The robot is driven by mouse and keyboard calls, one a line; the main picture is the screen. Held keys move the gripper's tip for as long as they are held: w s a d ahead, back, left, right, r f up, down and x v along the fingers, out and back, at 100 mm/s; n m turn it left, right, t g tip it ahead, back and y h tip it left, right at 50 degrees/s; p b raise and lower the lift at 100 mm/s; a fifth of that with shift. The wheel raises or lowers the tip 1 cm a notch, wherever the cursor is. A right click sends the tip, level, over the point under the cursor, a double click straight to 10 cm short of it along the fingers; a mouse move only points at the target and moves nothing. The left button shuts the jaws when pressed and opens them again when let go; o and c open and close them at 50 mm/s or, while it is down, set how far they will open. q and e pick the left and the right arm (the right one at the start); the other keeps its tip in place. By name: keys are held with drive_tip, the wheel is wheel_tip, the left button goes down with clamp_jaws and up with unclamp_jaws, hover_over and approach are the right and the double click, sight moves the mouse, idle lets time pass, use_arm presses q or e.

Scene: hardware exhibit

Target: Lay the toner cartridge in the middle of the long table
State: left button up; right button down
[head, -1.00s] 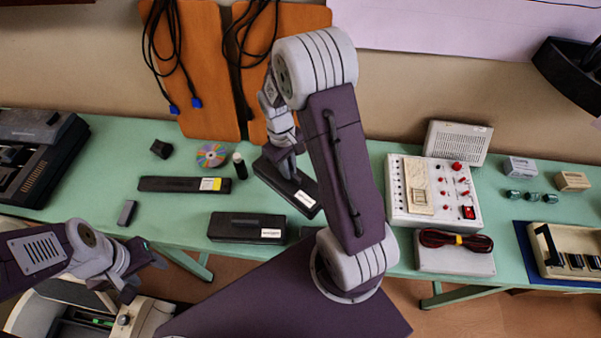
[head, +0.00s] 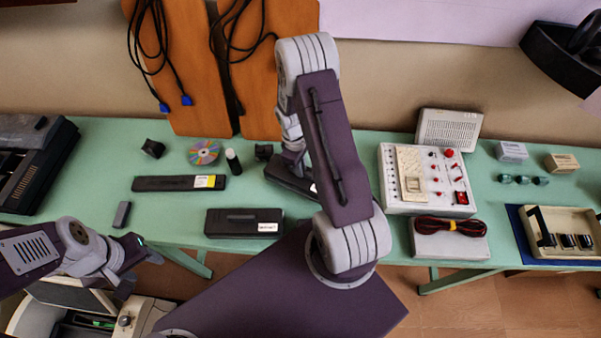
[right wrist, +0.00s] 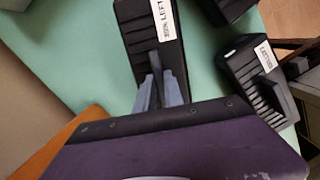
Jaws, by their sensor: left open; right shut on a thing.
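A black toner cartridge with a white label and a top handle (head: 285,179) is at the middle of the green long table (head: 345,262), partly hidden by my right arm. My right gripper (head: 297,160) is shut on its handle. In the right wrist view, the fingers (right wrist: 158,90) grip the cartridge (right wrist: 132,30), whose label reads about "20% LEFT". I cannot tell whether it touches the table. A second similar black cartridge (head: 243,224) lies at the front edge and also shows in the right wrist view (right wrist: 250,66). My left gripper (head: 143,252) is open and empty, low at the left.
Left of the held cartridge are a long black bar (head: 165,184), a disc (head: 203,152), a small bottle (head: 233,162) and a small dark cube (head: 263,152). To the right stand a white control panel (head: 424,200) and a grey box with cables (head: 449,246).

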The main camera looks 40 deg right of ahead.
wheel_tip(320, 180, down, 3)
drive_tip(key=shift+r, duration=0.15)
drive_tip(key=shift+w+f, duration=0.1)
drive_tip(key=shift+f, duration=0.15)
drive_tip(key=c, duration=1.9)
unclamp_jaws()
drive_tip(key=shift+f, duration=0.1)
drive_tip(key=o, duration=0.4)
drive_tip(key=shift+o, duration=0.2)
